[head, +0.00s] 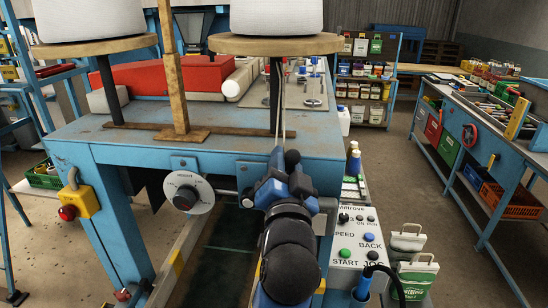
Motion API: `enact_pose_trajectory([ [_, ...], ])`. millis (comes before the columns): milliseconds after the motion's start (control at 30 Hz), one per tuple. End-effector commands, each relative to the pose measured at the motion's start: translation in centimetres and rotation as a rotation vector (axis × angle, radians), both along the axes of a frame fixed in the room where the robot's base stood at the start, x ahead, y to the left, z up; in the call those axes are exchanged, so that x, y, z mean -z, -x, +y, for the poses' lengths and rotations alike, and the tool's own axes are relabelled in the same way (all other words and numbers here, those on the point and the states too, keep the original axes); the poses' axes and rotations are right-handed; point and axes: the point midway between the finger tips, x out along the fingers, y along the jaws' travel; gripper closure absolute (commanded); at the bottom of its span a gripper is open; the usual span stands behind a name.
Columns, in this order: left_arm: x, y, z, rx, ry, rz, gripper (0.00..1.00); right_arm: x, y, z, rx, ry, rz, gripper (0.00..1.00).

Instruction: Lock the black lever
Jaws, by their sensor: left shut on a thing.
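My left gripper (279,180) is at the front edge of the blue machine table (120,146), right of the white dial. It is shut, seemingly on the black lever, which is mostly hidden behind the gripper and arm. A dark rounded end (292,158) shows just above the gripper; it looks like part of the lever, but I cannot tell which way the lever points. My right gripper is not in view.
A white dial with a black knob (183,198) is left of my gripper. A yellow box with a red button (75,201) is further left. A control box (345,240) with green and blue buttons stands close right. Two wooden discs (277,44) overhang the table.

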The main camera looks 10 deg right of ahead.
Motion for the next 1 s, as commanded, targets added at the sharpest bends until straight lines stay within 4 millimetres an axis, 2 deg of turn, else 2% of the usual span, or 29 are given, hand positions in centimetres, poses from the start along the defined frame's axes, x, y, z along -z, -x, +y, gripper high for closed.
enact_pose_trajectory([
  [667, 0.65, 0.24, -0.76, 0.001, -0.075, -0.023, 1.00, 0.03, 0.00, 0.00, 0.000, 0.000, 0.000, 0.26],
  [700, 0.66, 0.24, -0.76, 0.001, -0.075, -0.023, 0.71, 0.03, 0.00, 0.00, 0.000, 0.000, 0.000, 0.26],
  [800, 0.67, 0.24, -0.76, 0.001, -0.075, -0.023, 0.55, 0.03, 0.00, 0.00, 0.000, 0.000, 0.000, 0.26],
  [833, 0.66, 0.23, -0.75, 0.001, -0.074, -0.023, 0.53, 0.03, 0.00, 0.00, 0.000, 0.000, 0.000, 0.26],
  [1000, 0.63, 0.23, -0.72, 0.001, -0.073, -0.023, 0.53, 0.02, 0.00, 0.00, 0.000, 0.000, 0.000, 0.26],
])
